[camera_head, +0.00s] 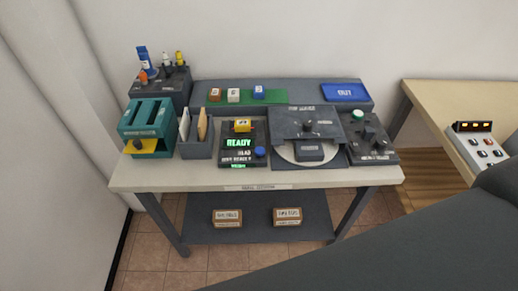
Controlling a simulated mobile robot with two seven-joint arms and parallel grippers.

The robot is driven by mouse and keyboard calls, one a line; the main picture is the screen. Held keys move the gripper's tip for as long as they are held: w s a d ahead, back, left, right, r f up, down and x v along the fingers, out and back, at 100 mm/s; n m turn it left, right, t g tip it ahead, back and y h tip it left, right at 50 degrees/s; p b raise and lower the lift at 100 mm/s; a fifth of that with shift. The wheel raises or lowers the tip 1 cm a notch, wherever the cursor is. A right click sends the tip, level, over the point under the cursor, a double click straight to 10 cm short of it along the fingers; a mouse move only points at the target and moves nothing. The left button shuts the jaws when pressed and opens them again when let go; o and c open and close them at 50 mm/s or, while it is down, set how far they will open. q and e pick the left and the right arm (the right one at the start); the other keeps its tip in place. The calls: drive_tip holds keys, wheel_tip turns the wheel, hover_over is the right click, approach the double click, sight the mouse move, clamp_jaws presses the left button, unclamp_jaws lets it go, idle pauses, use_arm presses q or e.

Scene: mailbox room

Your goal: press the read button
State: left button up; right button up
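A dark reader device (228,135) sits in the middle of the table, with green lit "READY" text and a white "READ" label below it. A round blue button (260,152) is on its lower right, beside that label, and it looks raised. Neither gripper is in view. A large dark grey shape at the lower right seems to be my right arm, and nothing of mine touches the device.
Left of the device are a teal slotted box (147,122) and a grey holder (197,146) with envelopes. To the right are a round-plate station (281,149) and a knob panel (381,155). A blue "OUT" tray (345,92) is behind. Two boxes lie on the shelf below.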

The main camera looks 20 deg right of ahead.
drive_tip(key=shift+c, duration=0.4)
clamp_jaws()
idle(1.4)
